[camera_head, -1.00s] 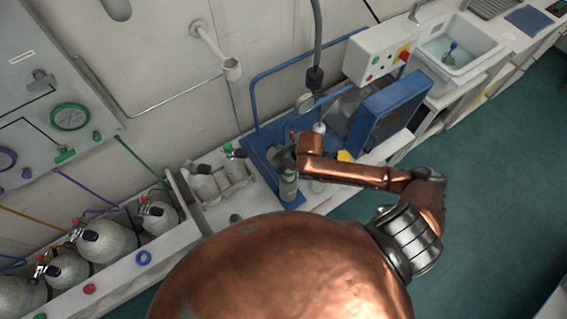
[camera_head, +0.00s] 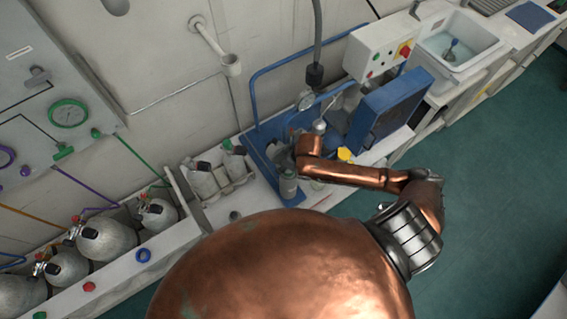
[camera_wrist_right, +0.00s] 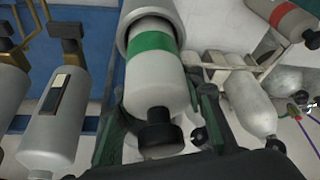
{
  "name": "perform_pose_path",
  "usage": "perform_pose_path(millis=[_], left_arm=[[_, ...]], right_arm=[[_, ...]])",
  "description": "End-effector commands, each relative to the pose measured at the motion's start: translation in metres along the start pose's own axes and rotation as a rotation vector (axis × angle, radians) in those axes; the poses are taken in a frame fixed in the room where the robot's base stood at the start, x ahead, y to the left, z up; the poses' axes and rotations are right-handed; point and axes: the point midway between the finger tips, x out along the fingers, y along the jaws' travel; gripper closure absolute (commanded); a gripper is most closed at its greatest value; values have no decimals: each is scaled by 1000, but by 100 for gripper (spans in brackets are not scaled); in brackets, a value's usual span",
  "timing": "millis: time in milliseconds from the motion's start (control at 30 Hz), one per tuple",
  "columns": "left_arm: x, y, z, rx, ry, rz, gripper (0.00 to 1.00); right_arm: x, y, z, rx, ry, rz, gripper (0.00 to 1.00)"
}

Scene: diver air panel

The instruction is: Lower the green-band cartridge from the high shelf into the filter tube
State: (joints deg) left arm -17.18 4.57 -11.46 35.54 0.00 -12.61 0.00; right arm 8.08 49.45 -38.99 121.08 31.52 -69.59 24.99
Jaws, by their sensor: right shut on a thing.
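The green-band cartridge (camera_wrist_right: 151,58) is a pale cylinder with a green band and a black knob at its near end. My right gripper (camera_wrist_right: 158,105) is shut on it, with a dark green finger on each side. Its far end lies at the grey round mouth of a tube (camera_wrist_right: 124,40); I cannot tell how far inside it is. In the head view my copper right arm reaches over the blue frame and hides most of the grip. My left gripper is not in view.
Grey cylinders with brass fittings (camera_wrist_right: 52,125) stand left of the grip in the wrist view. A red-band cartridge (camera_wrist_right: 285,15) and pale bottles (camera_wrist_right: 250,105) are on the right. In the head view, a blue panel (camera_head: 388,112) and white control box (camera_head: 380,50) stand close by.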

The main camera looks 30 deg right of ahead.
Motion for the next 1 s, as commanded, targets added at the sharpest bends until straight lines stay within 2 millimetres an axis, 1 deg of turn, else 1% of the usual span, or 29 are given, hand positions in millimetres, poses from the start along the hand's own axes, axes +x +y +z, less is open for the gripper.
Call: perform_pose_path(millis=[333,367,700,1000], left_arm=[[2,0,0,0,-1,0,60],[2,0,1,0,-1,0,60],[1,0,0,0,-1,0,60],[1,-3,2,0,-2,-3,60]], right_arm=[[7,0,3,1,-2,-1,100],[7,0,3,1,-2,-1,67],[6,0,4,2,-3,-1,43],[4,0,3,2,-2,0,43]])
